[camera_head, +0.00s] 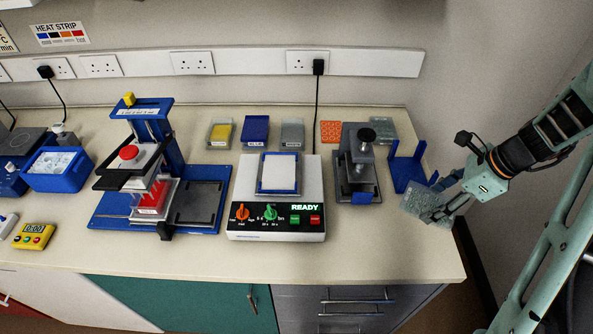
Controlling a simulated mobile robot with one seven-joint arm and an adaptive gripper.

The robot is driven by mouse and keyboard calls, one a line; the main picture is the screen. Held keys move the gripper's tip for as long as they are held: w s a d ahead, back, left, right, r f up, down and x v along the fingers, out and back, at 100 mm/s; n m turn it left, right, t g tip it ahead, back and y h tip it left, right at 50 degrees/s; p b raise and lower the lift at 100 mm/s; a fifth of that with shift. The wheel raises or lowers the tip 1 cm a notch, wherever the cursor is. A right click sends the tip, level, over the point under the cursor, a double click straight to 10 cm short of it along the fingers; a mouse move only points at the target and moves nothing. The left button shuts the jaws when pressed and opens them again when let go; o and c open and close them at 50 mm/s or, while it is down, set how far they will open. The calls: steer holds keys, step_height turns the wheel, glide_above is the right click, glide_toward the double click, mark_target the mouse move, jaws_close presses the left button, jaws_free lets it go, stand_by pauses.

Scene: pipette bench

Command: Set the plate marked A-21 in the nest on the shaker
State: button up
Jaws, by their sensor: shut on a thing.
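My gripper (449,196) is at the right, over the bench's right end, shut on a grey, speckled plate (420,203). The plate is tilted and appears to be held off the bench; no marking on it can be read from here. The shaker (240,190) stands mid-bench, a white box with a dark front panel, orange and green knobs and a lit READY display. Its nest (261,185) is a blue-rimmed frame on top with a white surface inside, and no plate shows in it. My gripper is well to the right of the shaker.
A blue open-sided holder (404,171) stands just left of my gripper. A dark grey device with a black knob (357,176) stands between it and the shaker. Several small trays line the back. A blue press (170,135) is left of the shaker. The front right bench (385,245) is clear.

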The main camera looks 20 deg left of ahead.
steer(key=n, duration=0.1)
steer(key=n+g, duration=0.1)
steer(key=n, duration=0.1)
steer(key=n+g, duration=0.1)
steer(key=n, duration=0.1)
steer(key=shift+s+f, duration=0.25)
steer(key=shift+f, duration=0.05)
steer(key=n, duration=0.2)
steer(key=n+g+h, duration=0.1)
steer(key=n, duration=0.2)
steer(key=shift+s+d+f+n+g, duration=0.15)
steer(key=shift+s+n+g, duration=0.15)
steer(key=shift+s+g, duration=0.1)
steer(key=n, duration=0.1)
steer(key=n+h, duration=0.1)
steer(key=n, duration=0.1)
steer(key=shift+s+d+g, duration=0.15)
steer(key=shift+d+g, duration=0.1)
steer(key=shift+g, duration=0.05)
steer(key=n, duration=0.1)
steer(key=n+h, duration=0.1)
steer(key=n, duration=0.1)
steer(key=d+n+h, duration=0.1)
steer(key=n, duration=0.1)
steer(key=shift+s+d+r+g, duration=0.1)
steer(key=shift+s+r+g, duration=0.1)
steer(key=shift+s+g, duration=0.15)
steer(key=shift+s+n+h, duration=0.2)
steer(key=shift+n+h, duration=0.1)
steer(key=shift+n, duration=0.1)
